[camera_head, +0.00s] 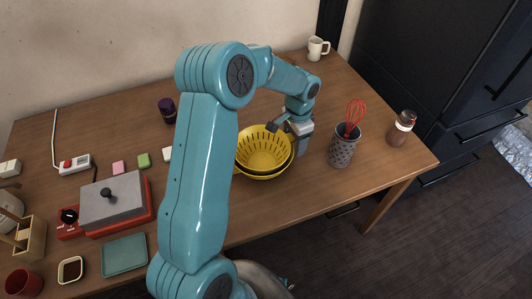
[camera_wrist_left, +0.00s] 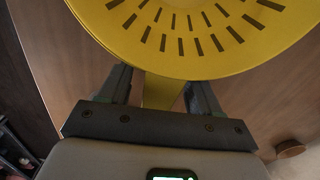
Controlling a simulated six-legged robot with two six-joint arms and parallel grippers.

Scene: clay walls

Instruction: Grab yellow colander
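The yellow colander (camera_head: 262,151) sits on the wooden table in the head view, with slots in its bowl and what looks like a darker bowl edge under it. My left gripper (camera_head: 284,127) is at its right rim. In the left wrist view, the colander (camera_wrist_left: 200,50) fills the top, and its flat yellow handle (camera_wrist_left: 161,90) reaches between the two dark fingers of my left gripper (camera_wrist_left: 160,88). The fingers stand apart, with a gap showing beside the handle on the left. My right gripper is in neither view.
A jar (camera_head: 401,130) and white mug (camera_head: 317,48) are farther off. A grill (camera_head: 112,203) and small items lie on the left. The table's front edge is close.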

